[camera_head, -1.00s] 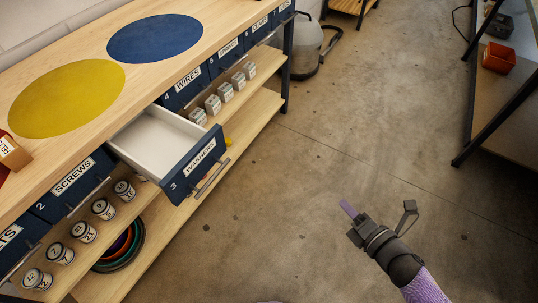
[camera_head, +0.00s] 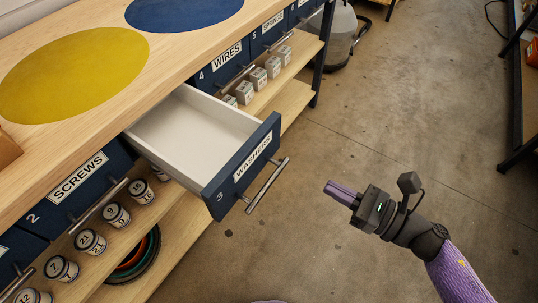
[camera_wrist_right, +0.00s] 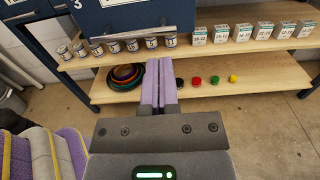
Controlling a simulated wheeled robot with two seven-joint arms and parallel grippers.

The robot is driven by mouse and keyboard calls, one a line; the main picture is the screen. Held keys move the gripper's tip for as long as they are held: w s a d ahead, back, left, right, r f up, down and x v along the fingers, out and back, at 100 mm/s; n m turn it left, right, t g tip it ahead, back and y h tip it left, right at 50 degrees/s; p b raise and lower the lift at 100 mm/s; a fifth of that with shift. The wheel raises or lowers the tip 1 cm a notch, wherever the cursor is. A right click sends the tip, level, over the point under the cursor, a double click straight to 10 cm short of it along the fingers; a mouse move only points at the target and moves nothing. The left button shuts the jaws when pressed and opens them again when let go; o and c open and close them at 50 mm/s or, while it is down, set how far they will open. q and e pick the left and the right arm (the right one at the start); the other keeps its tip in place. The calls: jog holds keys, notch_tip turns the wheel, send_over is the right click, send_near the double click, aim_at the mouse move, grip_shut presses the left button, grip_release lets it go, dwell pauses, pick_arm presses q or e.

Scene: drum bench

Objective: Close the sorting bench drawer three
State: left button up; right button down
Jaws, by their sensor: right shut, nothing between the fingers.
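Drawer three (camera_head: 245,165), labelled WASHERS, stands pulled well out of the wooden bench (camera_head: 60,140). It has a dark blue front, an empty-looking white inside and a metal bar handle (camera_head: 267,186). My right gripper (camera_head: 331,187) is shut and empty, to the right of the drawer front and apart from the handle. In the right wrist view its two purple fingers (camera_wrist_right: 160,82) lie close together, with the drawer's blue front (camera_wrist_right: 140,20) beyond them at the top. My left gripper is in no view.
Drawers two (camera_head: 82,180) and four (camera_head: 222,62) are shut on either side. Labelled tins (camera_head: 115,214), grey boxes (camera_head: 244,92) and nested bowls (camera_head: 137,255) stand on the shelves below. The concrete floor (camera_head: 400,130) right of the bench is clear. A grey vacuum-like machine (camera_head: 342,35) stands behind.

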aim_at(265, 152)
jog(key=b+x, duration=0.1)
jog(key=x, duration=1)
jog(key=shift+w+a, duration=0.2)
jog(key=shift+a, duration=0.05)
jog(key=shift+w+a+r, duration=0.1)
jog(key=shift+w+a, duration=0.25)
jog(key=shift+a, duration=0.15)
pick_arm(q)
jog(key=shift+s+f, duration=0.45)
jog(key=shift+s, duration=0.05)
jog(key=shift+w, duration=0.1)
